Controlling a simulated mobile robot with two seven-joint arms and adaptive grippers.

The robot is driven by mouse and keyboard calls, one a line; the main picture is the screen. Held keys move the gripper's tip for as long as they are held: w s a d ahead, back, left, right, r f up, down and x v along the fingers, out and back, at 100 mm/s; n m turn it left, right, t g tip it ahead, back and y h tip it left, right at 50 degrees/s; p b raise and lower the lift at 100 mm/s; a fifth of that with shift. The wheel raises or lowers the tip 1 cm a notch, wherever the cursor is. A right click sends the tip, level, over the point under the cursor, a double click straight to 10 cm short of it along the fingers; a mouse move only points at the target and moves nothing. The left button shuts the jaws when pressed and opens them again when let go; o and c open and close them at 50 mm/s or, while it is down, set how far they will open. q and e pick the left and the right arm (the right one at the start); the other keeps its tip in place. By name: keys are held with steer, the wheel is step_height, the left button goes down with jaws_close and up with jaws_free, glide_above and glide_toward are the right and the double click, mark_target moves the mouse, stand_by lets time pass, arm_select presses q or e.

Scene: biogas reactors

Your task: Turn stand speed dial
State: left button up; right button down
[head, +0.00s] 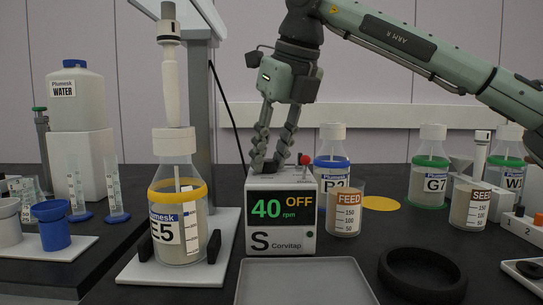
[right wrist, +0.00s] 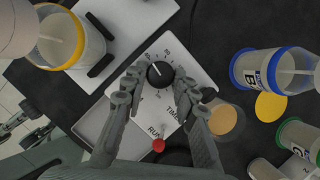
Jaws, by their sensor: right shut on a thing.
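The stand controller (head: 281,222) is a white box labelled "S Corvitap". Its front display shows a green 40 rpm and an orange OFF. In the right wrist view, the black round speed dial (right wrist: 160,74) with a white pointer line sits on the box's top panel, inside a printed scale. A red-tipped RUN lever (right wrist: 158,145) stands on the same panel, and it also shows in the head view (head: 305,159). My right gripper (head: 271,166) points down over the box and is shut on the dial, one finger on each side. My left gripper is not in view.
The stand with bottle E5 (head: 180,220) is left of the box. The FEED beaker (head: 345,210) and a blue-collared bottle (head: 332,147) stand close on the right. A grey tray (head: 303,283) lies in front, beside a black ring (head: 422,275).

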steer(key=m+h, duration=0.1)
steer(key=m, duration=0.3)
steer(key=shift+s+a+m+t+h+b, duration=0.1)
steer(key=shift+a+m+t+h+b, duration=0.1)
steer(key=shift+m+t+h+b, duration=0.15)
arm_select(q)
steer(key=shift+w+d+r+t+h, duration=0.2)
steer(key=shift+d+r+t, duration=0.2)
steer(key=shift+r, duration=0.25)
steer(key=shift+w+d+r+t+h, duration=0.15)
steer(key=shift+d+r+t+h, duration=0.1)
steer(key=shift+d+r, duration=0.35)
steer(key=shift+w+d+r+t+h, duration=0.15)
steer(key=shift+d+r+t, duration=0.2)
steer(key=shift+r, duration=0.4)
arm_select(e)
steer(key=shift+a+m+h, duration=0.1)
steer(key=shift+m+h, duration=0.55)
steer(key=shift+m, duration=0.9)
steer(key=shift+r, duration=0.1)
steer(key=c, duration=1.2)
jaws_free()
steer(key=v, duration=1.2)
steer(key=shift+a, duration=0.15)
